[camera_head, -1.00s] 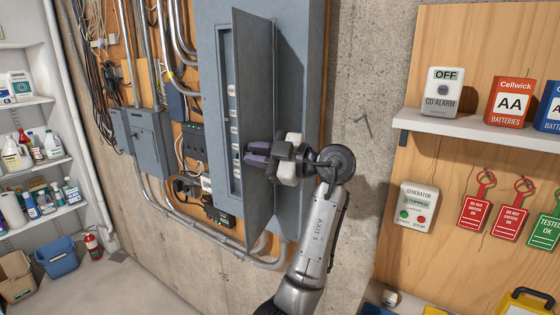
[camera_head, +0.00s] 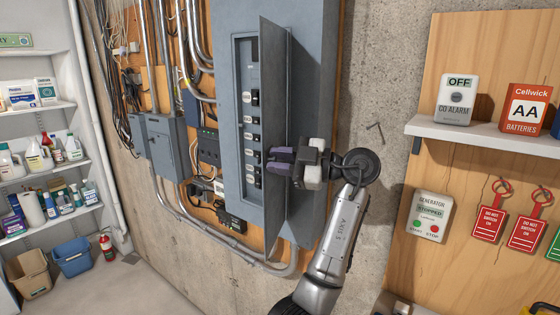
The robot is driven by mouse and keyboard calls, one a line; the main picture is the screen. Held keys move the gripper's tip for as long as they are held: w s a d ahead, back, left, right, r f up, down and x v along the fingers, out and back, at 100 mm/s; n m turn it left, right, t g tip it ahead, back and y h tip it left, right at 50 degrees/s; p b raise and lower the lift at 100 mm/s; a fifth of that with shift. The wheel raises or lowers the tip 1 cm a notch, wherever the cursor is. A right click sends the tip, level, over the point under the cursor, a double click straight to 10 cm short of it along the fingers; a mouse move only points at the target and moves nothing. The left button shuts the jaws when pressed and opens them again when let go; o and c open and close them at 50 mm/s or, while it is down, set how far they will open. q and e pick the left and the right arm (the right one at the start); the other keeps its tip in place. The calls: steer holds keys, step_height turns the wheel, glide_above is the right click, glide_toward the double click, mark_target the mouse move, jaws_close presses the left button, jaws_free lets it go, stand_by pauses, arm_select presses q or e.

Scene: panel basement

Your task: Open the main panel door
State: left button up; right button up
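The main panel door (camera_head: 274,90) is a tall grey metal leaf. It stands swung out from the grey main panel (camera_head: 228,50), so it shows at a steep angle. A column of black breakers (camera_head: 252,137) shows inside, left of the door. My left gripper (camera_head: 278,161) comes in from the right at about mid-height of the door. Its two purple fingers overlap the door in the picture. I cannot tell whether they touch or clasp it, and their gap is unclear. My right gripper is not in view.
A smaller grey box (camera_head: 166,146), conduits and cables are on the wall at left. A white shelf (camera_head: 485,134) with a CO alarm (camera_head: 456,100) and a battery box (camera_head: 525,110) is at right. Bare concrete wall lies between the panel and that wooden board.

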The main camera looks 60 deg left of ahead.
arm_select(q)
steer(key=shift+o, duration=1.1)
steer(key=shift+w, duration=0.1)
steer(key=b+v, duration=0.1)
steer(key=v, duration=1.3)
steer(key=shift+s, duration=0.2)
steer(key=shift+c, duration=0.4)
